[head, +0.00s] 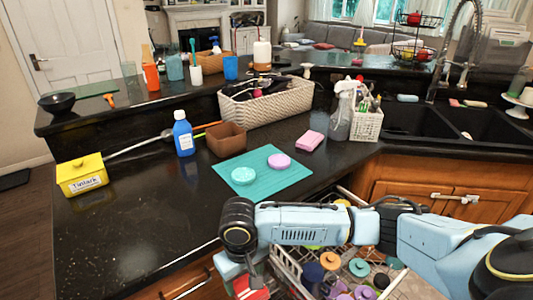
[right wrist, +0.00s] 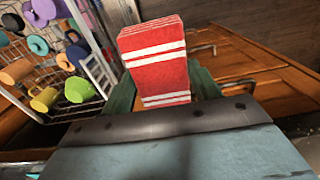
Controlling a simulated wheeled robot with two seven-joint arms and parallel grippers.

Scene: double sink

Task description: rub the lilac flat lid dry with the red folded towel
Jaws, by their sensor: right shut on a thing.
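The lilac flat lid (head: 279,161) lies on the teal mat (head: 290,184) on the dark counter. A mint round lid (head: 243,175) lies on the same mat to its left. My right gripper (head: 246,283) is low at the counter's front side, well apart from the lilac lid. It is shut on the red folded towel (head: 253,293), which has white stripes and shows clearly in the right wrist view (right wrist: 156,65). My left gripper is not in view.
A dish rack (head: 290,268) with several colored mugs and lids is below the counter edge, beneath my right arm. A pink block (head: 310,141), brown box (head: 226,139), blue bottle (head: 183,134) and white basket (head: 366,124) stand around the mat.

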